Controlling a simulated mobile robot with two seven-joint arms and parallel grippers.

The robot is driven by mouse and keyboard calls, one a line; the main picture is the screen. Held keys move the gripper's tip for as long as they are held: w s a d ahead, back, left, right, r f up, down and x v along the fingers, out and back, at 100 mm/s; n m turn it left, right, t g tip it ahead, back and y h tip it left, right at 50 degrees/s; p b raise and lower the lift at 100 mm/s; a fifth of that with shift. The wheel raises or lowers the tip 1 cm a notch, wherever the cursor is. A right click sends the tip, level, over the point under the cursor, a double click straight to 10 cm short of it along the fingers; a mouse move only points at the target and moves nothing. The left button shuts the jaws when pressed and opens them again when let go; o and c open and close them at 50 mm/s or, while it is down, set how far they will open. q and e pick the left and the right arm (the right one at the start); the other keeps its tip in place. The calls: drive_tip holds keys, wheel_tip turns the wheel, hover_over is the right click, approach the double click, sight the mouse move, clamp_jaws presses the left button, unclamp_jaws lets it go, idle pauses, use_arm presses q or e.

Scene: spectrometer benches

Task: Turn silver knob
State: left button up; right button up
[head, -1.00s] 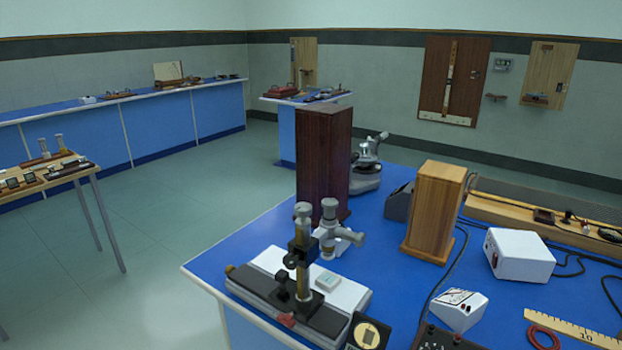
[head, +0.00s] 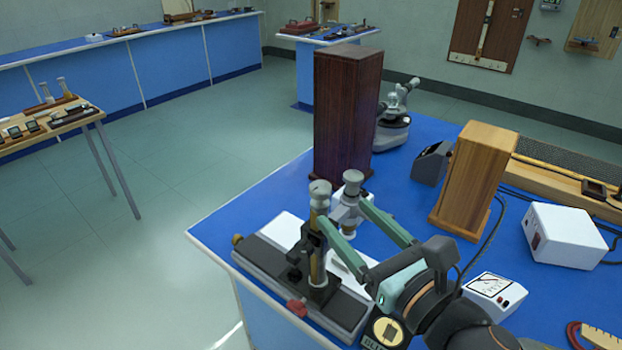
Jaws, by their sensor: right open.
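A travelling microscope with a dark base (head: 335,304) stands near the front left corner of the blue bench. Its upright brass tube has a silver, knurled, knob-like top (head: 320,190). A second silver-grey piece (head: 352,178) with a round top stands just behind and right of it. I cannot tell which of these silver parts is the task's knob. My right gripper (head: 343,212) reaches in from the lower right, its two teal fingers spread. One fingertip overlaps the brass tube below its silver top; the other is beside the silver-grey piece. Contact is unclear. My left gripper is out of view.
A tall dark wooden box (head: 346,115) stands close behind the microscope. A lighter wooden box (head: 474,180), a white box (head: 565,236) and a white meter (head: 494,292) lie to the right. The bench's left edge is close to the microscope base.

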sight(314, 184)
drive_tip(key=shift+b+x, duration=0.75)
drive_tip(key=shift+x, duration=0.2)
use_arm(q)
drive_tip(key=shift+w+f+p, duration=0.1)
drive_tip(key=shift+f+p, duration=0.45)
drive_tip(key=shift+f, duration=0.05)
use_arm(e)
drive_tip(key=x, duration=0.9)
drive_tip(key=shift+w+a, duration=0.15)
drive_tip(key=shift+a, duration=0.1)
drive_tip(key=shift+c, duration=0.2)
clamp_jaws()
